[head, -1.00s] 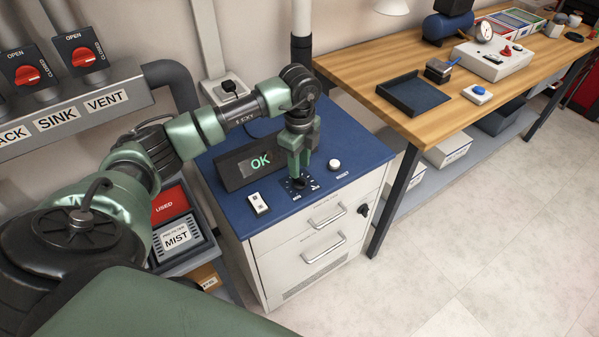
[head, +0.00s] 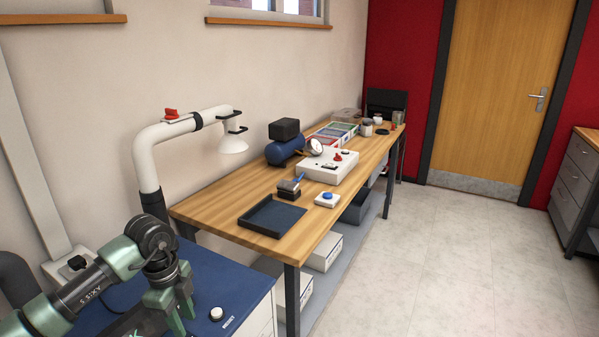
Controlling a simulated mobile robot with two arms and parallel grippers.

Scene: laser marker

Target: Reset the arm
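My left arm comes in from the lower left, and its gripper (head: 178,318) points down over the blue-topped cabinet (head: 232,287) at the bottom left. Two green fingers show, but their tips are close to or past the lower frame edge, so I cannot tell whether they are open or shut. A white round button (head: 216,314) marked RESET sits on the cabinet top, just right of the gripper and apart from it. The dial and OK display are not clearly visible now. My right gripper is out of view.
A wooden workbench (head: 215,205) runs back along the wall, with a dark tray (head: 271,217), a blue-button box (head: 327,199) and a white gauge box (head: 330,165). A white extraction arm (head: 150,160) stands beside it. The floor (head: 430,270) at right is clear.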

